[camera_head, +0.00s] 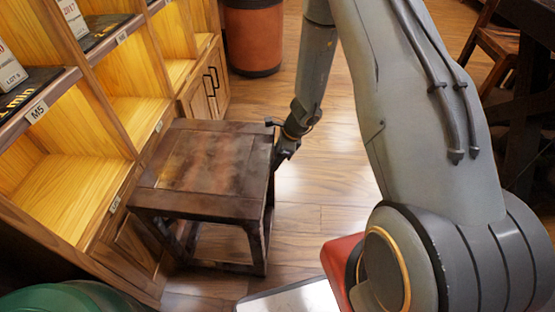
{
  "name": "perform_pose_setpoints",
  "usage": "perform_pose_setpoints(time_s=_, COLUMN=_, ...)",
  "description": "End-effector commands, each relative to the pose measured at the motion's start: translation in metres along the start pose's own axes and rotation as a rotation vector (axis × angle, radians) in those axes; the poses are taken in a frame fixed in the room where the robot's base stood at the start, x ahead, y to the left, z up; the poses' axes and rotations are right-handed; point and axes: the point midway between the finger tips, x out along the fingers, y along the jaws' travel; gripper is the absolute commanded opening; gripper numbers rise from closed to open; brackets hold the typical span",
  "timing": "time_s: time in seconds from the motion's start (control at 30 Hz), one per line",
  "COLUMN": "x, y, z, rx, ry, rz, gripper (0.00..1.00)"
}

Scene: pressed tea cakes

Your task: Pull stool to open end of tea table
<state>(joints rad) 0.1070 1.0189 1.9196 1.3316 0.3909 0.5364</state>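The stool (205,172) is dark brown wood with a square panelled top. It stands upright on the floor at left centre, close beside the shelf unit. My gripper (279,160) is at the stool's right edge, pointing down near the far right corner. Its fingers are small and dark against the stool's side, so I cannot tell whether they are closed on the edge or only near it. Part of a dark wooden table or other furniture (525,95) shows at the right edge. I cannot tell whether it is the tea table.
A lit wooden shelf unit (125,115) with low cabinet doors runs along the left. A reddish-brown round bin (252,38) stands at the back. A green rounded object (65,299) is at bottom left. Wooden floor (325,185) is clear right of the stool.

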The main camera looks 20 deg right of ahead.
Motion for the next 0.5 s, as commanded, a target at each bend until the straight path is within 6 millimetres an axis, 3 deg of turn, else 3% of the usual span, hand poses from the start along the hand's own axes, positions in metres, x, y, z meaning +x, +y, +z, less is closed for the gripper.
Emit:
perform_pose_setpoints(time_s=0.17, x=-0.0003, y=0.0001, z=-0.0001, rx=0.000, ry=0.000, rz=0.000, gripper=0.50)
perform_pose_setpoints(time_s=0.43, x=-0.0001, y=0.0009, z=0.0000, rx=-0.001, ry=0.000, rz=0.002, gripper=0.04)
perform_pose_setpoints(time_s=0.5, x=0.0000, y=0.0013, z=0.0002, rx=-0.001, ry=0.000, rz=0.002, gripper=0.00)
